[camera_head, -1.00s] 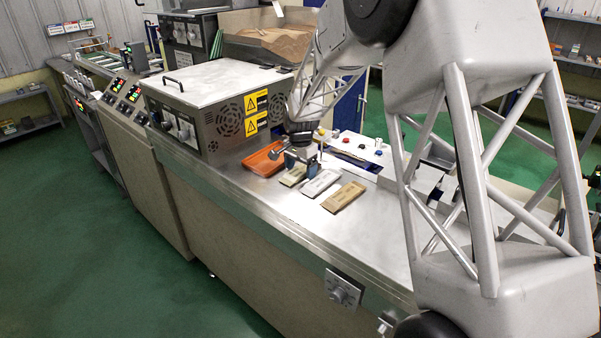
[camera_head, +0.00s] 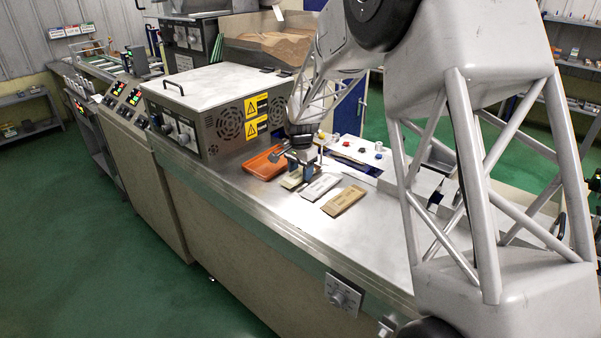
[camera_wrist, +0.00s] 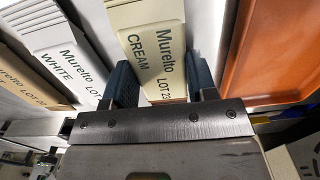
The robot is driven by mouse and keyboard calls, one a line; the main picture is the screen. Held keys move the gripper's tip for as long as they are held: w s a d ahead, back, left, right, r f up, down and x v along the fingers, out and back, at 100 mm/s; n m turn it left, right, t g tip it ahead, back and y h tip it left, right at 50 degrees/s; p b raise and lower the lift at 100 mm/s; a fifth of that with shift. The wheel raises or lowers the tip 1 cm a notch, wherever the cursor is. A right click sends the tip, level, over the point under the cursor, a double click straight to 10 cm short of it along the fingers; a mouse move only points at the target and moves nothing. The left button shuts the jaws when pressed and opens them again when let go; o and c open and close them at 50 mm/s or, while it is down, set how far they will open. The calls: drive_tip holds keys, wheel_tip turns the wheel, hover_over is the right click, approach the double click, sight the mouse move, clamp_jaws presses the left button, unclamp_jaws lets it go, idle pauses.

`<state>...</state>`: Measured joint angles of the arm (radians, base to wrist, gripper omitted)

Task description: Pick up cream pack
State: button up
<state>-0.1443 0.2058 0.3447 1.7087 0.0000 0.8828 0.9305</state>
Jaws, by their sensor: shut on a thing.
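The cream pack (camera_wrist: 152,45), labelled "Murelto CREAM", is between the two dark fingers of my gripper (camera_wrist: 163,85) in the wrist view. The fingers are shut on its near end, one on each side. In the head view the cream pack (camera_head: 292,180) shows small below my gripper (camera_head: 299,168), partly hidden by it. I cannot tell whether the pack is clear of the steel table (camera_head: 285,215).
A white pack (camera_head: 320,187) and a tan pack (camera_head: 344,200) lie to the right of the cream pack in the head view. An orange tray (camera_head: 262,163) lies close on its left. A machine with warning labels (camera_head: 222,105) stands behind the tray.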

sight(301, 172)
drive_tip(key=shift+r, duration=0.7)
wheel_tip(301, 172, up, 2)
drive_tip(key=s, duration=0.5)
drive_tip(key=s+d+r, duration=0.1)
drive_tip(key=s, duration=0.4)
drive_tip(key=s+d, duration=0.1)
drive_tip(key=s, duration=0.4)
drive_tip(key=shift+s+d+r, duration=0.1)
drive_tip(key=shift+s+r, duration=0.05)
drive_tip(key=shift+s, duration=0.25)
drive_tip(key=w+a, duration=0.2)
drive_tip(key=w, duration=0.1)
drive_tip(key=w+a, duration=0.5)
drive_tip(key=w, duration=0.1)
drive_tip(key=shift+w+a+r, duration=0.1)
drive_tip(key=shift+a+r, duration=0.25)
drive_tip(key=w+a, duration=0.1)
drive_tip(key=w, duration=0.4)
drive_tip(key=w+a+f, duration=0.1)
drive_tip(key=w, duration=0.4)
drive_tip(key=w+a, duration=0.1)
drive_tip(key=w, duration=0.4)
drive_tip(key=shift+w+a+f, duration=0.2)
drive_tip(key=shift+w+a, duration=0.05)
drive_tip(key=shift+w, duration=0.05)
